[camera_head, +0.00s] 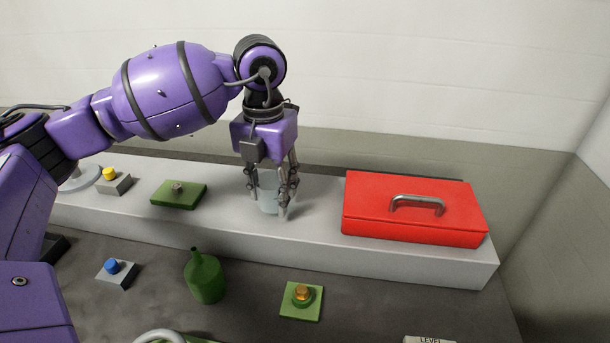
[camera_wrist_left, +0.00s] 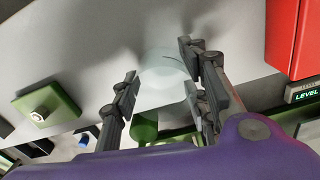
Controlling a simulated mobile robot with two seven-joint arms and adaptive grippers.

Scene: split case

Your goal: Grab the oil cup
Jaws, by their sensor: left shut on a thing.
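The oil cup (camera_head: 267,190) is a pale, see-through cup standing on the light grey raised ledge. My left gripper (camera_head: 272,197) comes down over it from above, with its fingers on either side of the cup, shut on it. In the left wrist view the cup (camera_wrist_left: 165,78) shows as a clear round shape between the dark fingers of the left gripper (camera_wrist_left: 165,95). The cup's lower part is partly hidden by the fingers in the head view. My right gripper is not in view.
A red case (camera_head: 415,225) with a metal handle lies right of the cup on the ledge (camera_head: 225,222). A green block (camera_head: 192,197) with a knob is to the left. A green bottle (camera_head: 205,280) and an orange-button block (camera_head: 301,312) stand in front, lower down.

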